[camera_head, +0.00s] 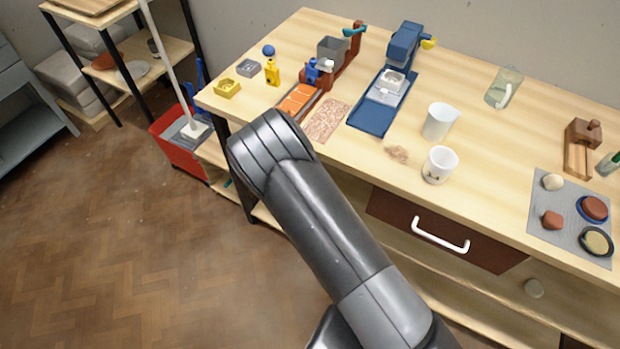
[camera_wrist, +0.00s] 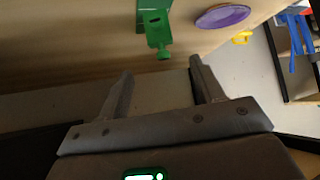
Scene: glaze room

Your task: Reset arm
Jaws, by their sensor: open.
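My gripper (camera_wrist: 161,66) is open in the wrist view, with its two grey fingers apart and nothing between them. A green object (camera_wrist: 153,28) on a pale wooden surface lies just beyond the fingertips; I see no contact with it. In the head view my dark grey arm reaches up from the bottom edge and bends at the front of the workbench (camera_head: 480,150). My gripper itself is hidden in that view.
A purple disc (camera_wrist: 222,16) and a yellow piece (camera_wrist: 243,37) are near the green object. The bench carries a blue press (camera_head: 403,45), a white pitcher (camera_head: 439,121), a white cup (camera_head: 439,165) and a grey mat (camera_head: 545,226). A red bin (camera_head: 180,140) stands left; floor there is clear.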

